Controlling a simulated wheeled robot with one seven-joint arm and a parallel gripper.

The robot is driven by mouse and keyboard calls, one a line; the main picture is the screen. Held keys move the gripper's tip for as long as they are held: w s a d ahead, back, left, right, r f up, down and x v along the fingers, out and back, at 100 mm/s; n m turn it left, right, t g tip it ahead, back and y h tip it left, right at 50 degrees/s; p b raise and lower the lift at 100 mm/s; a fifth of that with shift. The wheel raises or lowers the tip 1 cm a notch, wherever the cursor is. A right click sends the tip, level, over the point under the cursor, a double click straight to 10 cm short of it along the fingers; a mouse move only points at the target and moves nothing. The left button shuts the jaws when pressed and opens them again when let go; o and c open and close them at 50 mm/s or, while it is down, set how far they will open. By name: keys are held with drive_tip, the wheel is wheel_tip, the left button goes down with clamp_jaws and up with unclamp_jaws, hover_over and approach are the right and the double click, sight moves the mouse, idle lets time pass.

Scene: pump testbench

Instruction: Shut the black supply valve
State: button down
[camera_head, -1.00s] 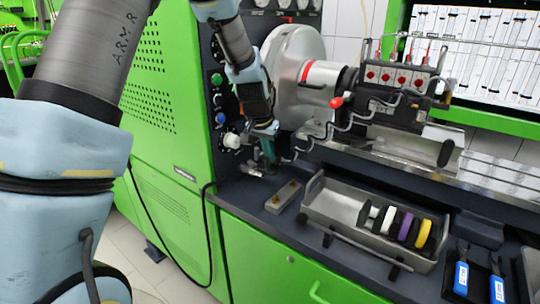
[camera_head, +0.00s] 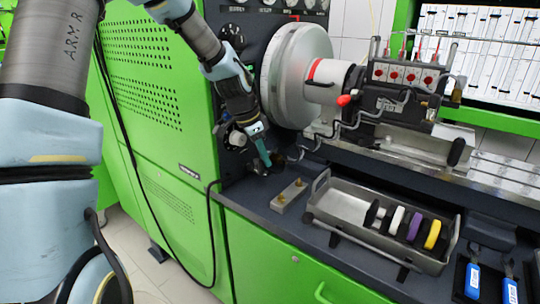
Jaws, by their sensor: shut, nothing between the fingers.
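My gripper (camera_head: 262,157) is shut, with its teal fingers pointing down just above the dark bench top, left of the large silver disc. A small dark fitting (camera_head: 279,160) sits right by the fingertips, at the end of the bent metal pipe. It may be the black supply valve, but it is too small to tell its handle position. I cannot tell whether the fingers touch it. My wrist partly covers the control panel's lower knobs, including a pale round knob (camera_head: 237,138).
The silver disc (camera_head: 300,75) and the pump (camera_head: 405,95) stand right of my arm. A small metal block (camera_head: 289,195) and a metal tray (camera_head: 338,222) holding several coloured rings lie in front. Blue-handled tools (camera_head: 473,280) lie at lower right. A black cable hangs down the green cabinet.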

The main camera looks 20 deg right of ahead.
drive_tip(key=shift+a+r+m, duration=0.1)
drive_tip(key=shift+a+m, duration=0.45)
drive_tip(key=shift+m, duration=0.15)
drive_tip(key=shift+w+a+p, duration=0.2)
drive_tip(key=shift+a+p, duration=0.3)
drive_tip(key=shift+a, duration=0.2)
drive_tip(key=shift+s+d, duration=0.2)
drive_tip(key=shift+d, duration=0.25)
wheel_tip(320, 180, up, 9)
drive_tip(key=b, duration=0.2)
drive_tip(key=shift+a+r, duration=0.15)
drive_tip(key=shift+w, duration=0.1)
